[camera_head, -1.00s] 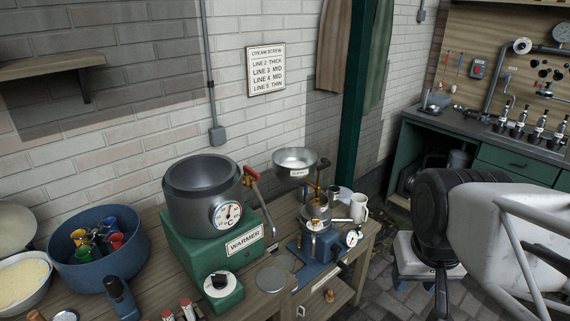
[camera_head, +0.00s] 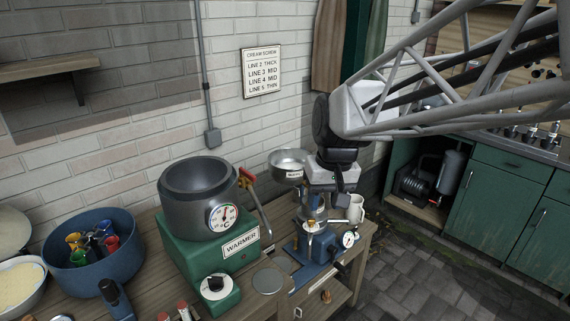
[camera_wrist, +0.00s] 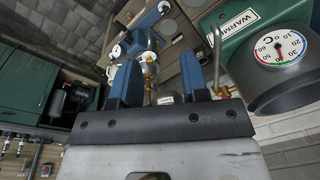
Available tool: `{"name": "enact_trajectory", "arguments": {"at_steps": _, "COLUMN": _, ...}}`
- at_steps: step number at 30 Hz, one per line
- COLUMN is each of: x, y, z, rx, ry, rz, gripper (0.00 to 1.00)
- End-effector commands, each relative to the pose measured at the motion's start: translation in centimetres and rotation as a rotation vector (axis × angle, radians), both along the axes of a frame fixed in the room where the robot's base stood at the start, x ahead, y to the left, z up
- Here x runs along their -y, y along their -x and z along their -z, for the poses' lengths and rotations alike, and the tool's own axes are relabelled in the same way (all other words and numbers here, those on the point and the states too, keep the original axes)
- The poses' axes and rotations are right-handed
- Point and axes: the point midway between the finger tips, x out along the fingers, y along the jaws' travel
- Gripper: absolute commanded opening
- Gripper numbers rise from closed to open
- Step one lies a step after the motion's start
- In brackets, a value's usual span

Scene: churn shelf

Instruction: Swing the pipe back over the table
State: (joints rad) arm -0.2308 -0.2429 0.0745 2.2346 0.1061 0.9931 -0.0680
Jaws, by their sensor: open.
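A thin grey pipe (camera_head: 262,212) hangs below a red-handled tap on the right side of the green warmer (camera_head: 240,244). A curved grey pipe (camera_wrist: 217,42) shows by the right finger in the wrist view. A short pale spout (camera_head: 339,221) sticks out right from the blue separator (camera_head: 318,246), toward a white mug (camera_head: 357,208). I cannot tell for certain which of these the task calls the pipe. My gripper (camera_head: 341,203) is above the separator, partly hiding its top. In the wrist view, its blue fingers (camera_wrist: 172,78) are apart, with the separator visible beyond and nothing clearly held.
A steel supply bowl (camera_head: 287,162) stands high behind the separator, close left of my gripper. A blue tub (camera_head: 95,262) with coloured items sits at the left. Green cabinets (camera_head: 495,200) stand at the right, across an open stone floor (camera_head: 430,270).

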Motion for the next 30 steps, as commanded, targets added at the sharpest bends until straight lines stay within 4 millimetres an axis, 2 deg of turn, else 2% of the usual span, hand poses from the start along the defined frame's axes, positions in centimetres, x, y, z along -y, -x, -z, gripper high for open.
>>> {"name": "enact_trajectory", "arguments": {"at_steps": 9, "x": -6.6, "y": -5.5, "z": 1.4, "rx": -0.056, "ry": -0.019, "rz": -0.091, "gripper": 0.41}}
{"name": "enact_trajectory", "arguments": {"at_steps": 18, "x": -11.8, "y": -8.8, "z": 2.9, "rx": -0.094, "ry": -0.031, "rz": -0.155, "gripper": 0.41}}
{"name": "enact_trajectory", "arguments": {"at_steps": 23, "x": -12.9, "y": -9.5, "z": 3.2, "rx": -0.101, "ry": -0.034, "rz": -0.168, "gripper": 0.41}}
{"name": "enact_trajectory", "arguments": {"at_steps": 30, "x": -13.0, "y": -9.5, "z": 3.2, "rx": -0.102, "ry": -0.034, "rz": -0.169, "gripper": 0.41}}
